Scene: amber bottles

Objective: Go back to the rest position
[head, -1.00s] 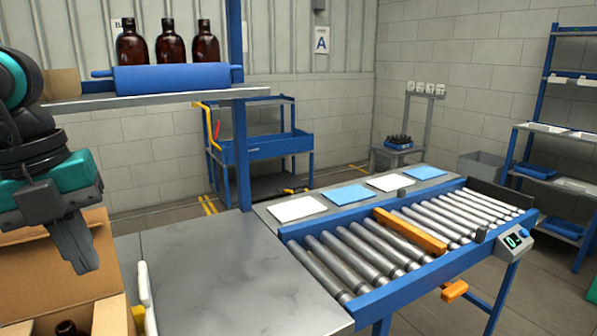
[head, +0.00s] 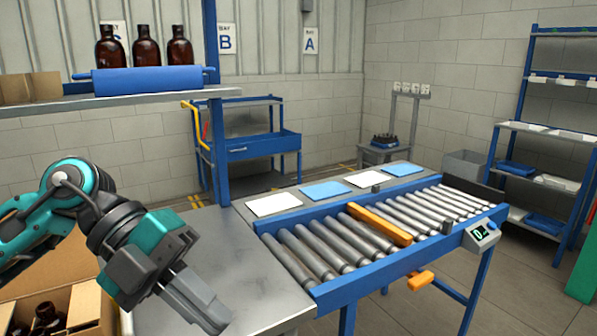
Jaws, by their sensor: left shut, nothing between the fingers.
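My left gripper (head: 205,308) is at the lower left of the head view, above the grey metal table (head: 255,250). Its fingers are closed together with nothing between them, and they point down and to the right. My left arm comes in from the left, over a cardboard box (head: 95,310). The box is open and at least one amber bottle (head: 42,316) shows inside it, partly cut off. My right gripper is not in view.
Several amber bottles, one of them here (head: 146,46), stand on a shelf (head: 130,97) behind a blue roll (head: 155,80). A roller conveyor (head: 350,250) with an orange bar (head: 380,224) lies right of the table. Blue and white sheets lie along its far side.

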